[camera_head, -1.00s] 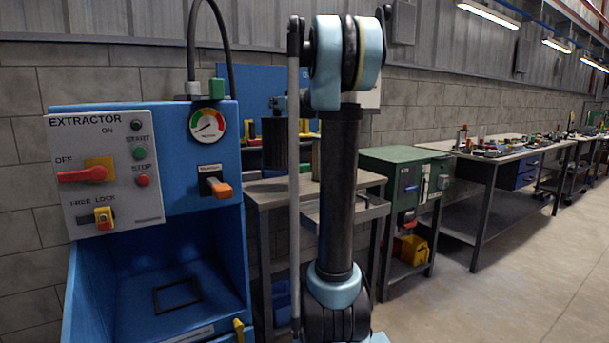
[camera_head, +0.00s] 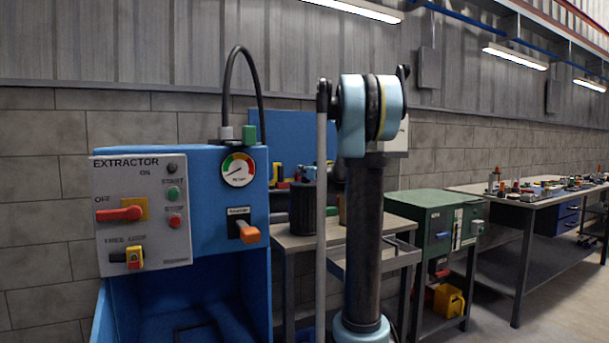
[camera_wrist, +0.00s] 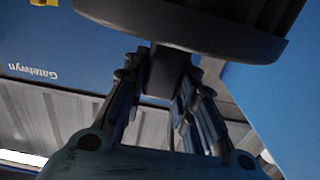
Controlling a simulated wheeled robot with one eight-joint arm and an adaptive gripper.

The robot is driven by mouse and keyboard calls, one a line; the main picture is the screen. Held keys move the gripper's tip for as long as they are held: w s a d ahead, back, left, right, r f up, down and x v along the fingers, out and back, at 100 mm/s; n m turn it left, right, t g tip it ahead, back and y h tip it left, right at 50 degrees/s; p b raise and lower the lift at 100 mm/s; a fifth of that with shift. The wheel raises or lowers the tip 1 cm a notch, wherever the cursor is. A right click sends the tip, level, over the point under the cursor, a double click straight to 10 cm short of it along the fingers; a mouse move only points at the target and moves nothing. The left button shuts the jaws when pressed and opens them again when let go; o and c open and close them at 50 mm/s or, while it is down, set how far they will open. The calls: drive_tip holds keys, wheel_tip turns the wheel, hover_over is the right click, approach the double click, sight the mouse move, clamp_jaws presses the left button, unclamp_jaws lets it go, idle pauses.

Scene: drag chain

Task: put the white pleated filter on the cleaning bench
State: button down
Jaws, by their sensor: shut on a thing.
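My gripper (camera_wrist: 160,105) is shut on the dark stem (camera_wrist: 166,72) of a wide dark round disc (camera_wrist: 185,25) in the wrist view. A dark body continues beyond the disc and is cut off by the frame. No white pleats show in either view, so I cannot tell whether this thing is the filter. A metal bench (camera_head: 292,241) with a blue back panel (camera_head: 290,133), perhaps the cleaning bench, stands right of the blue extractor (camera_head: 215,225). My arm hides part of that bench. My gripper is not visible in the head view.
A black cylinder (camera_head: 303,212) stands on the bench. The extractor has a control panel (camera_head: 145,215) and a gauge (camera_head: 238,170). A green cabinet (camera_head: 437,225) and a long worktable (camera_head: 535,195) stand further right along the wall.

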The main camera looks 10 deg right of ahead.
drive_tip(key=c, duration=1.3)
unclamp_jaws()
drive_tip(key=v, duration=1.2)
drive_tip(key=shift+r, duration=0.15)
